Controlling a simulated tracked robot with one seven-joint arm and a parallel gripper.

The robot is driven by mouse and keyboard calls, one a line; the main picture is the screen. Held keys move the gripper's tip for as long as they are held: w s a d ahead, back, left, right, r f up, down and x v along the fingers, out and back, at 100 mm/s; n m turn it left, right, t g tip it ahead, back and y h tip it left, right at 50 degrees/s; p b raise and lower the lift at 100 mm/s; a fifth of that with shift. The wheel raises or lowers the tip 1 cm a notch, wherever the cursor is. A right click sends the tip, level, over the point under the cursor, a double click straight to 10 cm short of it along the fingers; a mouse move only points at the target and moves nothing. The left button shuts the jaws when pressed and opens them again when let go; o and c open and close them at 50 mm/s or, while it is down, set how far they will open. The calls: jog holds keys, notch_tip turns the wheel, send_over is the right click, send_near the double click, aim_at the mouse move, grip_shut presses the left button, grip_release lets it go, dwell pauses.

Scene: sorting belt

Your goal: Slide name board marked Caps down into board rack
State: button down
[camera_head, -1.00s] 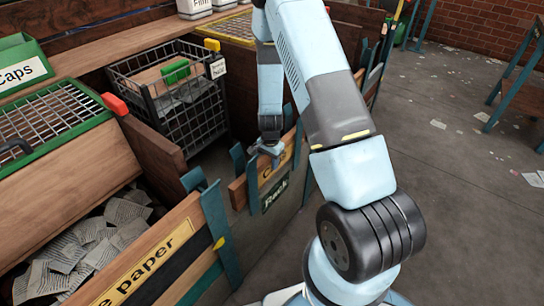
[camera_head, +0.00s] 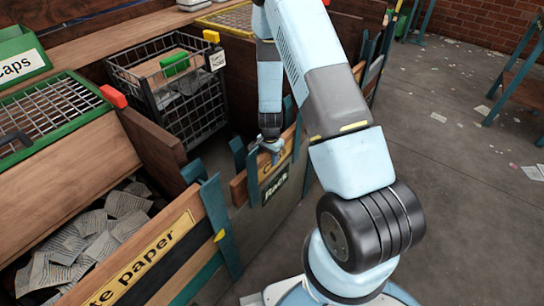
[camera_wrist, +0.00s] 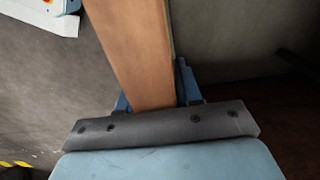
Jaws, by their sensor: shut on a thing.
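My gripper (camera_head: 270,148) is shut on the board's top edge from above. In the wrist view the board (camera_wrist: 135,45) runs away from my gripper (camera_wrist: 152,104), between its blue fingers. The board's lower edge is behind the dark plate, so I cannot tell how deep it sits.
A black wire basket (camera_head: 190,115) stands left of the rack. A waste paper bay (camera_head: 150,262) is at the front left, and a green Caps bin (camera_head: 22,68) at the far left. Open floor (camera_head: 440,190) lies to the right.

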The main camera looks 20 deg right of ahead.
jog(key=shift+f, duration=0.15)
jog(key=c, duration=0.7)
grip_release()
notch_tip(320, 180, up, 14)
jog(key=shift+f, duration=0.1)
dwell(0.4)
